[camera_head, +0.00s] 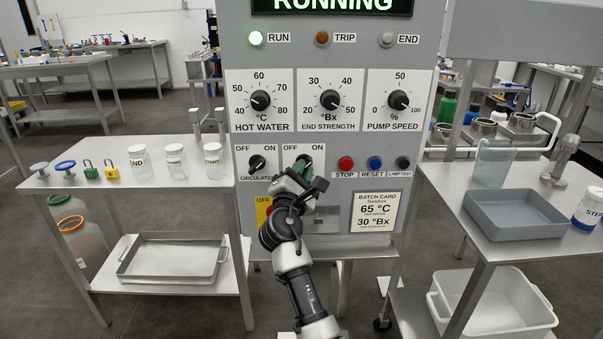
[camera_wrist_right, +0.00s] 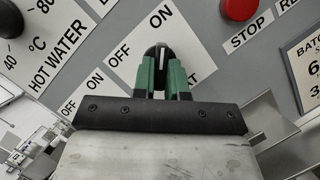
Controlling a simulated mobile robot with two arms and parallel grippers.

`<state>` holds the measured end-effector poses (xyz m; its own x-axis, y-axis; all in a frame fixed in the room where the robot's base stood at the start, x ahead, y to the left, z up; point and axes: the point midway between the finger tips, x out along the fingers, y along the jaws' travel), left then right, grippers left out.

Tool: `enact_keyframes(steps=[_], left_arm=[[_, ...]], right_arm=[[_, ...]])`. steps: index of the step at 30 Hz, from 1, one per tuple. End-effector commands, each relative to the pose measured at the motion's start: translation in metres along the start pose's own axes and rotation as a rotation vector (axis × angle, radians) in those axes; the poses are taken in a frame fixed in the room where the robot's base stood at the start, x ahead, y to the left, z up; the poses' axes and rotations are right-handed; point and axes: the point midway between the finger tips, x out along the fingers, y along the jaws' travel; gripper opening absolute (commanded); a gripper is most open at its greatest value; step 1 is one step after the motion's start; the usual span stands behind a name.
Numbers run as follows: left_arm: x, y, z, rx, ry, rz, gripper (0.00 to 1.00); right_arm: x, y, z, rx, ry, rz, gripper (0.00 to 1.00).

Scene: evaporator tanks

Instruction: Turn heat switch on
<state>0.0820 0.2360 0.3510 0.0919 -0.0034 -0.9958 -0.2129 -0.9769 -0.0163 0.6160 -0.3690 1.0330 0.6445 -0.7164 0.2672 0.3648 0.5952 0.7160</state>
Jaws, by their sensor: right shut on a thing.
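The heat switch is a black rotary knob (camera_wrist_right: 161,52) with a white pointer line, in the middle of the right wrist view. It has OFF and ON labels, and its pointer lies toward the ON label. Most of its name label is hidden behind my gripper. My right gripper (camera_wrist_right: 164,76) has its green fingers shut on the knob, one on each side. In the head view my right gripper (camera_head: 305,176) reaches up to the panel and covers most of the switch. My left gripper is not in view.
The circulation switch (camera_head: 257,163) sits just left, with the red STOP button (camera_head: 346,163) to the right. A yellow plate (camera_head: 263,203) is below left. Side tables (camera_head: 90,185) flank the panel.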

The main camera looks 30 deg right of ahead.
Motion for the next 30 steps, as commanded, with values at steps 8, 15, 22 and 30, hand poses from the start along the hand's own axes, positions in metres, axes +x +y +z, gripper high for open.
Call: enact_keyframes(steps=[8,15,22,30], left_arm=[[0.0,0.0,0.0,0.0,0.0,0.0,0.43],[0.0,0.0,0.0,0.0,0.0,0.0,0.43],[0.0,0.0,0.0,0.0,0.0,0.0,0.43],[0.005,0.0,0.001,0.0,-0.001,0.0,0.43]], right_arm=[[-0.001,-0.001,-0.001,0.006,0.003,-0.004,0.0],[0.0,-0.001,-0.001,0.004,0.002,-0.003,0.38],[0.0,0.0,0.0,0.003,0.001,-0.002,0.38],[-0.031,-0.002,-0.002,0.003,0.004,-0.002,0.38]])
